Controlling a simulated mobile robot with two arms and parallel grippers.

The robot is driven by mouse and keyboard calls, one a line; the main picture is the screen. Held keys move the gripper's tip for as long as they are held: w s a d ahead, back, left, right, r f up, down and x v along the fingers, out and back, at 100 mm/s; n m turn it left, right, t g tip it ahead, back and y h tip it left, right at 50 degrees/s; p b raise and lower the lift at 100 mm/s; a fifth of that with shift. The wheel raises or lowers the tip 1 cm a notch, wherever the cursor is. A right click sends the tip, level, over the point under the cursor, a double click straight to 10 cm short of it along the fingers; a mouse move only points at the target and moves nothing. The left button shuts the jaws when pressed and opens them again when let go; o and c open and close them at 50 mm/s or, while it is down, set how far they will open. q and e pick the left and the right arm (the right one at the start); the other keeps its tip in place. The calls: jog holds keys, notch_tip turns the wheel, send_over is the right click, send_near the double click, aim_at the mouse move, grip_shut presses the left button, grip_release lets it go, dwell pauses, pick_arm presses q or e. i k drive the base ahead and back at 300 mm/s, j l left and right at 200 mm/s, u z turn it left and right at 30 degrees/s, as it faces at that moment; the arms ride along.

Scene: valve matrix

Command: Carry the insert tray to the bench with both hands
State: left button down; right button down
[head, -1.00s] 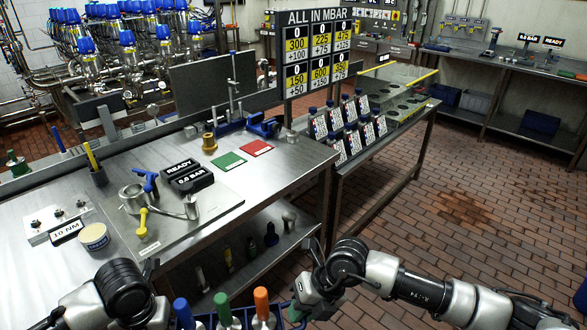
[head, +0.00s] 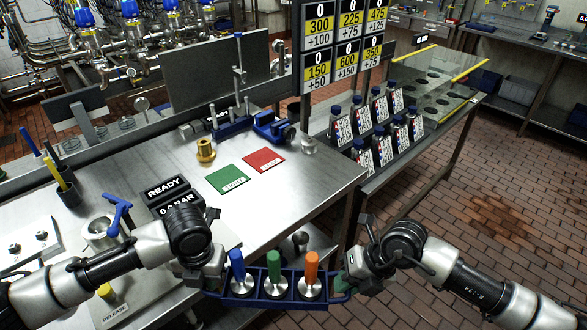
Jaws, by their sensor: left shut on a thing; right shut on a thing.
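The insert tray (head: 257,294) is dark blue and shows at the lower middle of the head view. It holds three inserts with metal bases and coloured handles: blue (head: 237,265), green (head: 274,266) and orange (head: 311,267). My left gripper (head: 212,278) is shut on the tray's left end. My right gripper (head: 343,285) is shut on its right end. The tray looks about level, in front of the steel bench (head: 302,190). Its gap from the bench edge is hard to judge. The fingertips are partly hidden by the wrists.
A green card (head: 228,179) and a red card (head: 264,160) lie on the bench. A READY display (head: 166,187), a brass fitting (head: 206,150) and a blue vise (head: 272,127) stand around them. Bare bench top lies right of the cards. Several labelled bottles (head: 383,108) stand on the side table.

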aim_at(291, 192)
jog(key=i+l, duration=0.1)
jog(key=i, duration=1.05)
